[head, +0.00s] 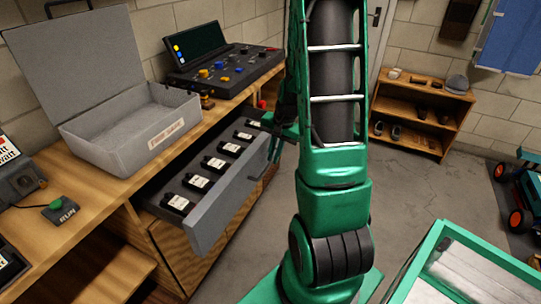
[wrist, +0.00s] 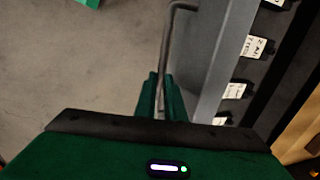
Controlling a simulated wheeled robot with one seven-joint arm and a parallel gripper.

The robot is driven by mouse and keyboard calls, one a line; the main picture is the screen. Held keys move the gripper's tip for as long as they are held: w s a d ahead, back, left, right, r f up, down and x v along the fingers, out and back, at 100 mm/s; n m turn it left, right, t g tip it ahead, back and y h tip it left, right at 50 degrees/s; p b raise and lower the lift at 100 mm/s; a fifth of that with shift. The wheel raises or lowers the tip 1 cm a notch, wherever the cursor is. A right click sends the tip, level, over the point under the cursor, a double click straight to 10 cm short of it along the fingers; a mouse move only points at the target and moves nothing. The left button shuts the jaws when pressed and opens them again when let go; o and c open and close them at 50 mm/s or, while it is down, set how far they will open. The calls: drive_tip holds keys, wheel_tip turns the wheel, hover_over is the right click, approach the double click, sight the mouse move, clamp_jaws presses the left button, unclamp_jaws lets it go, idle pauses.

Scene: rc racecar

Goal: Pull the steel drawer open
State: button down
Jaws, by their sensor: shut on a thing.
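In the head view my gripper (head: 284,131) is at the far end of the drawer front, partly hidden by my arm.
On the wooden bench (head: 110,185) stand an open grey case (head: 130,118) and a control panel (head: 225,68). A wooden shoe shelf (head: 422,112) is at the back right. A green-rimmed tray (head: 408,262) is front right. The grey floor beside the drawer is clear.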

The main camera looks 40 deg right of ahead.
drive_tip(key=shift+w+d, duration=0.1)
drive_tip(key=shift+d, duration=0.05)
drive_tip(key=c, duration=1.8)
unclamp_jaws()
drive_tip(key=shift+c, duration=0.2)
drive_tip(key=shift+r, duration=0.1)
wheel_tip(320, 180, up, 10)
drive_tip(key=s, duration=0.2)
drive_tip(key=shift+d+r, duration=0.2)
drive_tip(key=shift+d, duration=0.05)
drive_tip(key=s+a+r+n+g, duration=0.1)
drive_tip(key=s+a+r+n, duration=0.2)
drive_tip(key=s+a, duration=0.3)
drive_tip(key=s+a+r+n+g, duration=0.1)
drive_tip(key=s+a+r+n, duration=0.2)
drive_tip(key=s+a, duration=0.4)
drive_tip(key=s+n, duration=0.1)
drive_tip(key=s, duration=0.5)
drive_tip(key=shift+n+h, duration=0.3)
